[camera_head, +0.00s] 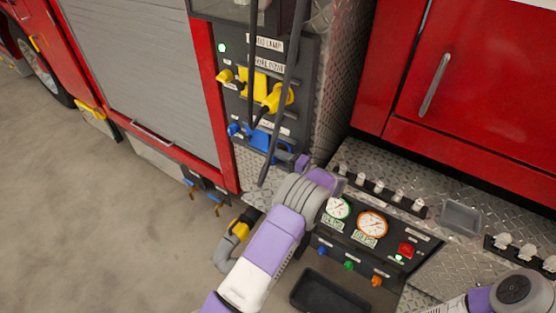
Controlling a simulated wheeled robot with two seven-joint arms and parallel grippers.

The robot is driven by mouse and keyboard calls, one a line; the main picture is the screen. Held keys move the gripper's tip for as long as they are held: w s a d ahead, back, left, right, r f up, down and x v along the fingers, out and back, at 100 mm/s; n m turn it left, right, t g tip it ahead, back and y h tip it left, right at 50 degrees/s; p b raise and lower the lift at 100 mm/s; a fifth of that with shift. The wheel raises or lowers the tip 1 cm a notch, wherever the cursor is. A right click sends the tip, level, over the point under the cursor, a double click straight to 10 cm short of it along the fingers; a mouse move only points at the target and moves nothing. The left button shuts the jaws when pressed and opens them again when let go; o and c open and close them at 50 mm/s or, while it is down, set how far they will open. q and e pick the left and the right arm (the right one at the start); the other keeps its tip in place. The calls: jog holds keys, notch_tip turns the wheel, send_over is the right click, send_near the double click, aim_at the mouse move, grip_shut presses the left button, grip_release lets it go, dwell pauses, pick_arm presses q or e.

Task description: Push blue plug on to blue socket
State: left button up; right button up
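The blue socket (262,141) is on the dark side panel, below the yellow connectors. A blue knob-like part (236,129) sticks out to its left; I cannot tell whether it is the plug or part of the socket. A dark grey-blue piece (284,156) lies between the socket and my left gripper (301,163); it may be the plug's body. The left gripper is at the panel's lower right, just right of the blue socket. Its fingers are mostly hidden by its own wrist, so its opening and any contact are unclear. My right gripper is out of view; only that arm shows at bottom right.
A yellow plug (276,97) with a black cable sits by the yellow socket (253,83). Dark cables hang in front of the panel. A gauge panel (388,245) and a diamond-plate ledge (376,170) lie close to the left arm. Open floor (95,220) is at left.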

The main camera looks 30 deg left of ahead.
pick_arm(q)
jog(key=shift+w, duration=0.1)
jog(key=o, duration=1.1)
jog(key=shift+c, duration=0.2)
jog(key=d, duration=0.7)
jog(key=shift+s+d, duration=0.25)
jog(key=shift+d, duration=0.05)
